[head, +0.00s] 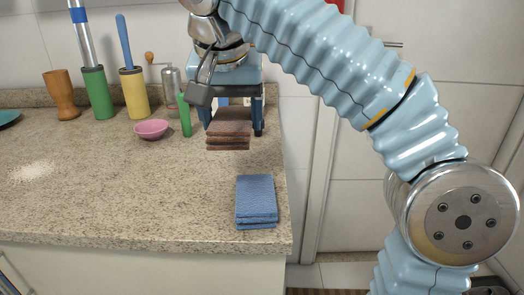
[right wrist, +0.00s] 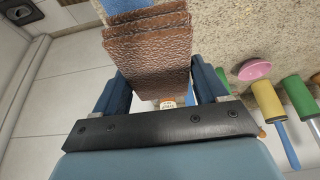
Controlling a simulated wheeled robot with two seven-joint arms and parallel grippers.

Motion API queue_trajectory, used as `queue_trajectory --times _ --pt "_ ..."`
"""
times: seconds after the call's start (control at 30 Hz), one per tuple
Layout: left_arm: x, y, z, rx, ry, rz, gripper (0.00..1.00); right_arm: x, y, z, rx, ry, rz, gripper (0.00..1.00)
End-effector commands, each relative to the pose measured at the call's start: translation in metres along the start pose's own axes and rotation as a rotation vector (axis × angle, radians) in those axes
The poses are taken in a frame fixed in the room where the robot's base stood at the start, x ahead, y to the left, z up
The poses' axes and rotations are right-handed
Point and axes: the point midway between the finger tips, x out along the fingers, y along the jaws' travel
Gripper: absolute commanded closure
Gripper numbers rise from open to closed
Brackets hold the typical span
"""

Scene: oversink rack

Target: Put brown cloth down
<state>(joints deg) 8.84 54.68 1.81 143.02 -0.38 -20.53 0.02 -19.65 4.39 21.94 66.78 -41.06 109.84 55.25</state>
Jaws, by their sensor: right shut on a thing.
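The brown cloth (head: 229,128) is a folded stack with several layers. My right gripper (head: 232,108) is shut on it and holds it at the right end of the counter, in front of the gripper's fingers. In the right wrist view the brown cloth (right wrist: 148,50) sits between the two dark blue fingers of the right gripper (right wrist: 160,88). I cannot tell whether the cloth touches the counter. A folded blue cloth (head: 256,200) lies on the counter nearer the front edge, apart from the brown one. My left gripper is not in view.
The speckled counter (head: 110,195) has wide free room left of the cloths. Its right edge is close to the blue cloth. A pink bowl (head: 152,129), a green bottle (head: 184,115), a pepper mill (head: 170,88), yellow and green cylinders and a wooden cup (head: 62,95) stand at the back.

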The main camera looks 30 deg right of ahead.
Motion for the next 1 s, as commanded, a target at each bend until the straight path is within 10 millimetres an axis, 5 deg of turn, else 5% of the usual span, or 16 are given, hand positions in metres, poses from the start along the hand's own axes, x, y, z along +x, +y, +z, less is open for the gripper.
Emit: queue_trajectory --times 0.27,0.5,1.0 --pt "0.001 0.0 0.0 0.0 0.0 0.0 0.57 0.049 0.022 -0.041 0.002 -0.002 0.002 0.52" --pt "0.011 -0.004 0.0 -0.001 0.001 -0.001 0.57 0.094 0.032 -0.051 0.0 -0.001 0.0 0.52" --pt "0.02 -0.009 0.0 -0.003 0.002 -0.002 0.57 0.144 0.038 -0.047 -0.002 -0.001 0.0 0.52"
